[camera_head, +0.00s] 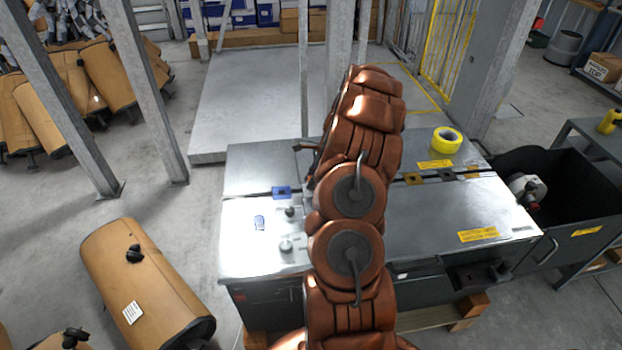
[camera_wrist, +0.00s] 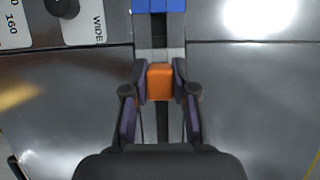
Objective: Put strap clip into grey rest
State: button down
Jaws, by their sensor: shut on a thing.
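In the wrist view my gripper (camera_wrist: 160,82) is shut on a small orange block (camera_wrist: 161,83), which looks like the strap clip. The purple-lined fingers press on its left and right sides. Just beyond it are a light grey piece (camera_wrist: 160,54) and a bright blue piece (camera_wrist: 160,5); I cannot tell whether the clip touches the grey one. In the head view a blue holder (camera_head: 281,192) sits on the bench left of my arm. A dark grey holder (camera_head: 446,175), possibly the grey rest, lies right of my arm beside an ochre holder (camera_head: 412,179).
The metal bench (camera_head: 440,215) has knobs (camera_head: 287,245) on its left part and a yellow tape roll (camera_head: 447,140) at the back right. A black bin (camera_head: 570,190) stands to the right. The bench top's right part is mostly clear.

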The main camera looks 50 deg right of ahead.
jog(key=shift+f, duration=0.15)
jog(key=c, duration=0.9)
grip_release()
jog(key=shift+o, duration=0.2)
jog(key=v, duration=1.2)
